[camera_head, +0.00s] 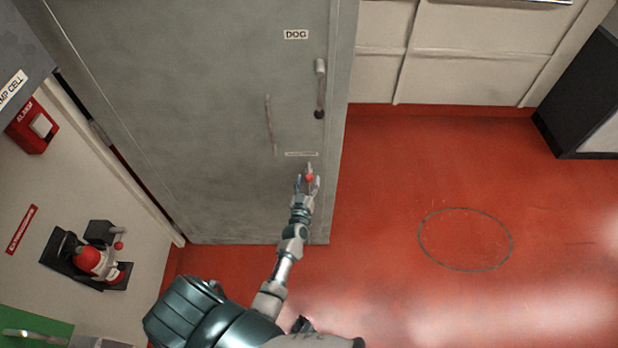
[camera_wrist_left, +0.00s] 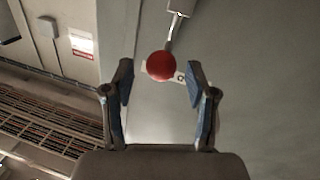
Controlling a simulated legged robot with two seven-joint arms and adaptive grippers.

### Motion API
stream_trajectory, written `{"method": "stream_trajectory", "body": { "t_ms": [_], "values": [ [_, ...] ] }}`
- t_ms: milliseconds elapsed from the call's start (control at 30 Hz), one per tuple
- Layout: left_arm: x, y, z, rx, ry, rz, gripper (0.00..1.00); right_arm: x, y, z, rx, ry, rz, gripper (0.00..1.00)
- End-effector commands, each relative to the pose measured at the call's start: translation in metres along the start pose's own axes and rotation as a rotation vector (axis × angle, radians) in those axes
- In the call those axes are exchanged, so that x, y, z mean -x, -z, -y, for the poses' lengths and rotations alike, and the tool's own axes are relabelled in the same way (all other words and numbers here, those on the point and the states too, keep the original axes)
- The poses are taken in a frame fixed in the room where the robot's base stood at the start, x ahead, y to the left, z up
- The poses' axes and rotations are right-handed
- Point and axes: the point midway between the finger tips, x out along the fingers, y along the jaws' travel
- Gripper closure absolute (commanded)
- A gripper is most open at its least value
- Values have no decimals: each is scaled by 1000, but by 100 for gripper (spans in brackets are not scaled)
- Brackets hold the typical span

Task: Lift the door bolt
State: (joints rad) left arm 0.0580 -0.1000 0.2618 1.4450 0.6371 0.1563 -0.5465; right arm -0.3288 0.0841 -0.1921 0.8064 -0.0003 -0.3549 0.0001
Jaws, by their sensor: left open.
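The grey door (camera_head: 200,120) fills the upper middle of the head view. Low on it, below a small label strip, is the bolt's red ball knob (camera_head: 309,178) with a short pale stem. In the left wrist view, the red knob (camera_wrist_left: 161,66) shows in front of a metal rod that leads up to a pale block (camera_wrist_left: 180,7). My left gripper (camera_head: 308,184) is open at the knob. In the left wrist view its fingers (camera_wrist_left: 159,75) stand on either side of the knob, with gaps visible. My right gripper is not in view.
A lever with a black end (camera_head: 319,98) sits under the "DOG" label, and a thin bar handle (camera_head: 270,125) is to its left. A red extinguisher (camera_head: 90,262) and a red alarm box (camera_head: 33,128) are at left. Red floor (camera_head: 390,220) is clear at right.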

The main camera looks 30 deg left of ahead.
Motion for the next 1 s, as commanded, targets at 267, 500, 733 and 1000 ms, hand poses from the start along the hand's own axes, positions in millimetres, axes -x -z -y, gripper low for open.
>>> {"method": "stream_trajectory", "body": {
  "t_ms": [267, 500, 733, 1000],
  "values": [
    [64, -2, 1, 0, 2, 2, 43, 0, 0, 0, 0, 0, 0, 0],
    [94, 0, 0, 0, 2, -1, 43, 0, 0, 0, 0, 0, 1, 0],
    [98, 0, 0, 1, 2, -2, 43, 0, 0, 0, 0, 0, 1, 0],
    [98, 0, 0, 0, 1, -2, 43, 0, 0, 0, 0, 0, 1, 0]
  ]
}}
